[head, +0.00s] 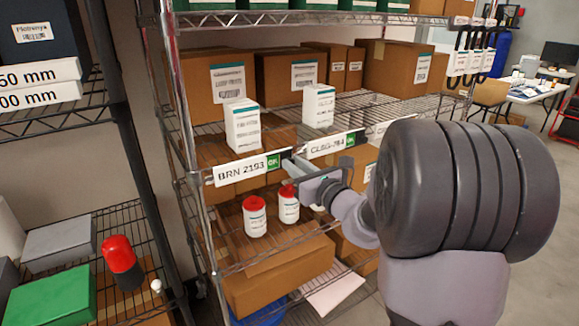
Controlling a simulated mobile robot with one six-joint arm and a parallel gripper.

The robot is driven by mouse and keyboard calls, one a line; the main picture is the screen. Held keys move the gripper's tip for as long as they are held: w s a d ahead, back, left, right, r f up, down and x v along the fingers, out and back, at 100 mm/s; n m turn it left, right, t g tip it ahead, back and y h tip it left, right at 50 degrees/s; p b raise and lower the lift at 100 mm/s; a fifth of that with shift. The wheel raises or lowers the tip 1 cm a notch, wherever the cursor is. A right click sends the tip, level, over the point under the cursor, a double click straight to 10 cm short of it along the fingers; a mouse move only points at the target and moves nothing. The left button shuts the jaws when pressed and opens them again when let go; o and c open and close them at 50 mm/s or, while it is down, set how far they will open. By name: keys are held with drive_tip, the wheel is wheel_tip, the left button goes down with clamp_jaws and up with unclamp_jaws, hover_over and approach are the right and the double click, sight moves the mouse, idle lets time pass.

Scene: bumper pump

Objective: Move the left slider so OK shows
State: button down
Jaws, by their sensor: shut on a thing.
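The left label (239,170) reads BRN 2193 and sits on the front edge of the middle shelf. A green patch with small white letters, looking like OK, shows at its right end (273,163). The left slider (287,155) is a small dark piece just right of the green patch, partly hidden by my gripper. My gripper (292,168) is shut on the left slider, reaching in from the right. The second label (327,145) reads CLSG-784, with a green patch at its right end. My arm hides part of the shelf edge farther right.
Two white boxes (242,126) stand on the shelf above the labels. Two red-capped white bottles (255,217) stand just below my gripper. A metal rack post (184,110) is left of the label. Cardboard boxes (285,75) fill the shelf behind.

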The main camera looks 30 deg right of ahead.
drive_tip(key=shift+d, duration=0.1)
drive_tip(key=c, duration=1.3)
unclamp_jaws()
drive_tip(key=shift+d, duration=0.15)
drive_tip(key=shift+s, duration=0.1)
drive_tip(key=s, duration=1.7)
drive_tip(key=shift+s+d, duration=0.1)
drive_tip(key=shift+d, duration=0.05)
